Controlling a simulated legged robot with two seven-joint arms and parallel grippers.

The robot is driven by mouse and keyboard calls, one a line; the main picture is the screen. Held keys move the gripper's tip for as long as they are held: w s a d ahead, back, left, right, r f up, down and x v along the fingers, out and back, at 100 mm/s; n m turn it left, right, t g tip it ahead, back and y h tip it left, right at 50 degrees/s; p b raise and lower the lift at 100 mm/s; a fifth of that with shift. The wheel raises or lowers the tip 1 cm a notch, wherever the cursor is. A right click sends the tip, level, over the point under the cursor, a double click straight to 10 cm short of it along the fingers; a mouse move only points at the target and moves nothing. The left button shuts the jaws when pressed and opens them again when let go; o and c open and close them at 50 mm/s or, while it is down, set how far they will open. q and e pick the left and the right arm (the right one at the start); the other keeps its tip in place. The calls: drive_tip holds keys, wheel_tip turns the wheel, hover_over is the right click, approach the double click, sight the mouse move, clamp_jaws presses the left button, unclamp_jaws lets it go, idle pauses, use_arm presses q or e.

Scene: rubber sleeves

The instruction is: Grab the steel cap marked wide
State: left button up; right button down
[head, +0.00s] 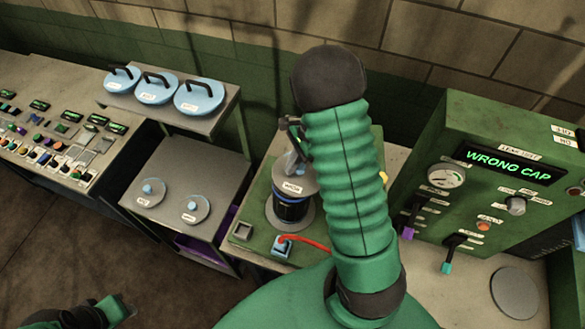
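A steel cap (284,182) with a label that seems to read "WIDE" sits on a dark blue cylinder (291,209) on the green bench. My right gripper (293,163) is just above this cap, at its top. My green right arm hides most of the gripper, so I cannot tell whether its fingers are closed on the cap. Two flat steel caps with blue knobs, one on the left (149,196) and one on the right (197,213), lie on the lower shelf. My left gripper (92,316) is partly in view at the bottom left; its fingers are unclear.
Several light blue lids with black handles, one of them here (199,98), lie on the upper shelf (172,112). A green panel (450,150) at right shows "WRONG CAP" on its display (508,164). A red hose (308,242) runs near the cylinder. A control desk (60,130) stands at left.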

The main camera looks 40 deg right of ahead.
drive_tip(key=shift+w+a+r, duration=0.1)
drive_tip(key=shift+r, duration=0.2)
wheel_tip(320, 180, up, 2)
drive_tip(key=shift+a+r+b, duration=0.1)
drive_tip(key=shift+r+b, duration=0.1)
drive_tip(key=shift+b, duration=0.8)
drive_tip(key=s+a+r+b, duration=0.1)
drive_tip(key=s+a+b, duration=0.1)
drive_tip(key=s, duration=0.5)
drive_tip(key=s+a+b, duration=0.2)
drive_tip(key=s+a, duration=0.2)
drive_tip(key=s, duration=0.4)
drive_tip(key=shift+a+r, duration=0.25)
drive_tip(key=shift+r, duration=0.1)
drive_tip(key=c, duration=2.2)
unclamp_jaws()
drive_tip(key=shift+d, duration=0.1)
drive_tip(key=c, duration=1.5)
unclamp_jaws()
drive_tip(key=shift+d, duration=0.15)
drive_tip(key=o, duration=1.1)
drive_tip(key=shift+c, duration=0.2)
